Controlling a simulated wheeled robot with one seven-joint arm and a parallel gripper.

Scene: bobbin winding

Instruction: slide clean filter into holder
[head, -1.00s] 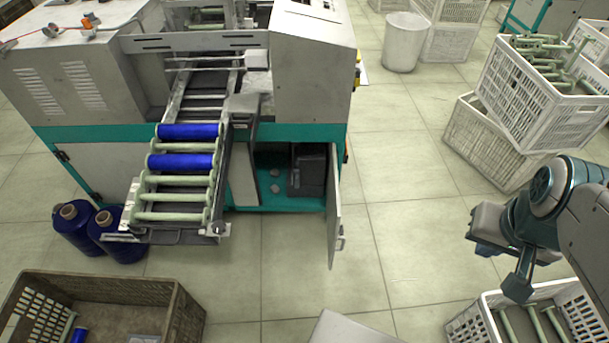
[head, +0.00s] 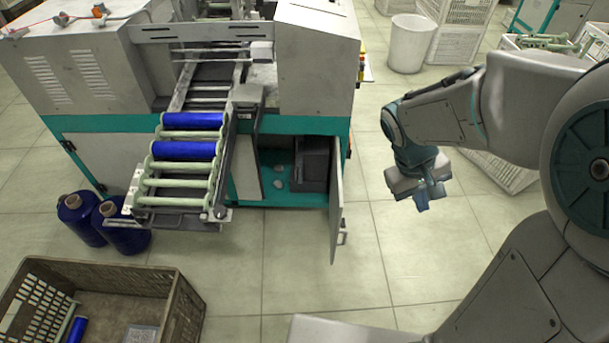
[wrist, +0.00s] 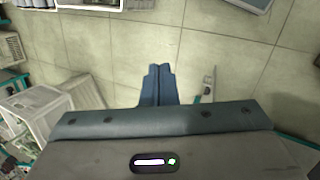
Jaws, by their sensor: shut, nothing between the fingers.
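My gripper (head: 423,200) hangs over the floor to the right of the machine's open cabinet door (head: 337,215), clear of it. Its two blue fingers (wrist: 158,84) are together and empty in the wrist view. A dark grey box-like unit (head: 313,165) stands inside the open cabinet; I cannot tell whether it is the filter holder. A flat grey piece (head: 141,334) lies in the brown crate, cut off by the picture's lower edge; I cannot tell whether it is the clean filter.
The machine (head: 100,75) carries a rack with blue bobbins (head: 184,150) and green empty ones. Blue thread cones (head: 80,215) stand at its left. The brown crate (head: 180,310) is front left. A white bin (head: 408,43) stands behind. Tiled floor (head: 290,270) before the cabinet is clear.

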